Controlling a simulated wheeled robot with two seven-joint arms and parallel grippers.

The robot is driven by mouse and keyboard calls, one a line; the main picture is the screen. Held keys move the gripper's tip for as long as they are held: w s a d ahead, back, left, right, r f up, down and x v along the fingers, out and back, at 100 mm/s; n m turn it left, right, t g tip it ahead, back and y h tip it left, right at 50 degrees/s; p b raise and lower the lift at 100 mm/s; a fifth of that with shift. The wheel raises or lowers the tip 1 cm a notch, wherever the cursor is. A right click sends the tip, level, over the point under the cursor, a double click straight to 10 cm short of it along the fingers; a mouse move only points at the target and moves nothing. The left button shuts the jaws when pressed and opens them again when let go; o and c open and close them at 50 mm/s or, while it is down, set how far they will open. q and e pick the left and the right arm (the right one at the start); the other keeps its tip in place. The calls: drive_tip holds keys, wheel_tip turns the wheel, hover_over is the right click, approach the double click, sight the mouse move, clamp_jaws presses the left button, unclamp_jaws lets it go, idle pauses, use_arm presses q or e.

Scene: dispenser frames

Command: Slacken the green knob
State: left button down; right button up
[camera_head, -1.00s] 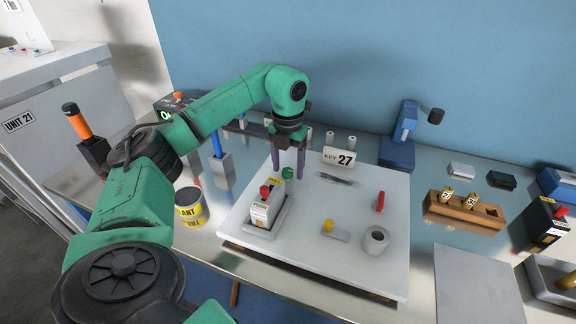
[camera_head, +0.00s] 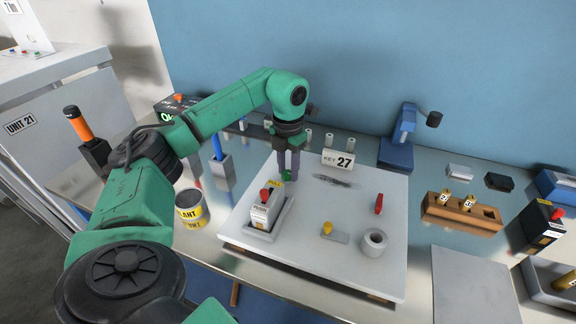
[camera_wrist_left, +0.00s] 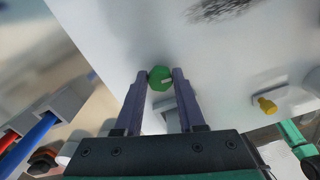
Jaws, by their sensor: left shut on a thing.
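The green knob (camera_head: 287,176) stands on the white board (camera_head: 340,265), near its back left part. It also shows in the left wrist view (camera_wrist_left: 160,78), between the two finger ends. My left gripper (camera_head: 288,172) points down over the board, and its purple-grey fingers are shut on the green knob from two sides. In the left wrist view the left gripper (camera_wrist_left: 162,82) has a finger against each side of the knob. The fingers hide part of the knob in the head view. My right gripper is not in view.
A yellow can (camera_head: 191,208) stands left. A wooden holder (camera_head: 460,214) is right.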

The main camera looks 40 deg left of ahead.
use_arm(q)
drive_tip(key=m+p, duration=0.1)
drive_tip(key=m, duration=0.2)
drive_tip(key=shift+r+m, duration=0.15)
drive_tip(key=shift+m, duration=0.25)
drive_tip(key=m+p, duration=0.1)
drive_tip(key=m, duration=0.3)
drive_tip(key=shift+d+m, duration=0.1)
drive_tip(key=shift+m, duration=0.2)
drive_tip(key=m, duration=0.4)
drive_tip(key=shift+p, duration=0.35)
drive_tip(key=shift+s+m, duration=0.1)
drive_tip(key=shift+m, duration=2.3)
drive_tip(key=c, duration=0.5)
unclamp_jaws()
